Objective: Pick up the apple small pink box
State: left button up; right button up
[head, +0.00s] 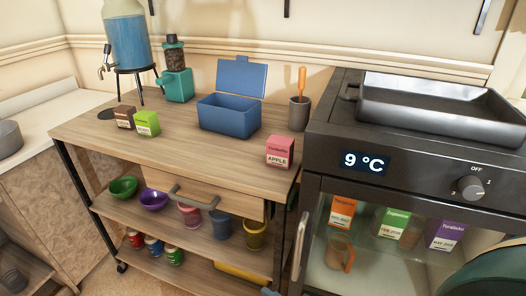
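The small pink box (280,152) with a white label reading "APPLE" stands upright on the wooden cart top (200,152), near its front right corner. It is in plain view and nothing touches it from above. Neither of my grippers can be made out in the head view.
A blue open-lidded box (229,115) and a dark cup with an orange-handled tool (299,112) stand behind the pink box. Brown (124,117) and green (147,123) boxes stand left. A dark appliance (400,150) rises close on the right. The cart top's front middle is clear.

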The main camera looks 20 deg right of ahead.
aim_at(279, 152)
jog(key=j+z, duration=0.2)
jog(key=z, duration=0.25)
jog(key=i+j+z, duration=0.1)
jog(key=z, duration=0.35)
jog(key=k+j, duration=0.05)
jog(key=j, duration=0.05)
